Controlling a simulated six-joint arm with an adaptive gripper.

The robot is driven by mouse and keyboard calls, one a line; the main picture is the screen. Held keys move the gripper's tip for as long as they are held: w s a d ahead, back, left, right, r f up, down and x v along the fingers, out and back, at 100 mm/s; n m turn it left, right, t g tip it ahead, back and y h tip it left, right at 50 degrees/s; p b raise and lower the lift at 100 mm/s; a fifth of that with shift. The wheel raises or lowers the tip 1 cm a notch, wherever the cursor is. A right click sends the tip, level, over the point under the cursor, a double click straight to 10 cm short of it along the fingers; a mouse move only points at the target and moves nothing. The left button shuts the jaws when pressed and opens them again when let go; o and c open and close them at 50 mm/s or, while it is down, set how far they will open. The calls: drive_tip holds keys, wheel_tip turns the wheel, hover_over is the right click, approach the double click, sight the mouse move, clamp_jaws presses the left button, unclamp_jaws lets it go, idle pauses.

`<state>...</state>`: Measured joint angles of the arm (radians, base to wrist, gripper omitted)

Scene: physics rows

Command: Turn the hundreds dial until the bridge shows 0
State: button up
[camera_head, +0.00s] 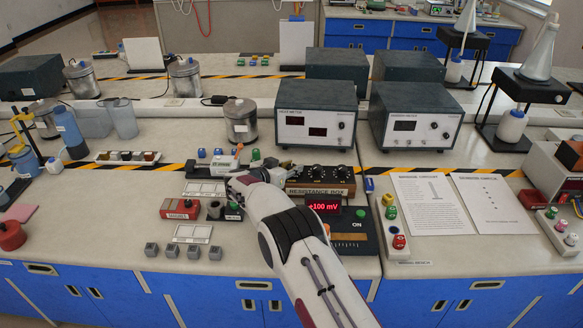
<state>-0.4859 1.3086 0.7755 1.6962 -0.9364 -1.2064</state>
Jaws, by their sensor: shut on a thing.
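The resistance box (318,190) stands right of my gripper, with dark dials on top; a dial (316,170) and another dial (343,172) show. Which is the hundreds dial is too small to read. The bridge display (323,207) reads +100 mV in red. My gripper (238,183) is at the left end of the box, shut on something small. My arm covers part of the box's left side and the bridge's left side.
A red box (179,208) and several grey cubes (194,252) lie left of my arm. Two instruments (315,115) stand behind the box. Printed sheets (430,210) and a strip with coloured buttons (397,228) lie to the right. A metal can (240,121) stands behind my gripper.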

drive_tip(key=shift+r, duration=0.15)
idle(0.3)
drive_tip(key=o, duration=1.1)
drive_tip(key=shift+s, duration=0.1)
drive_tip(key=shift+s+a, duration=0.1)
drive_tip(key=shift+v, duration=5.85)
drive_tip(key=shift+a, duration=0.15)
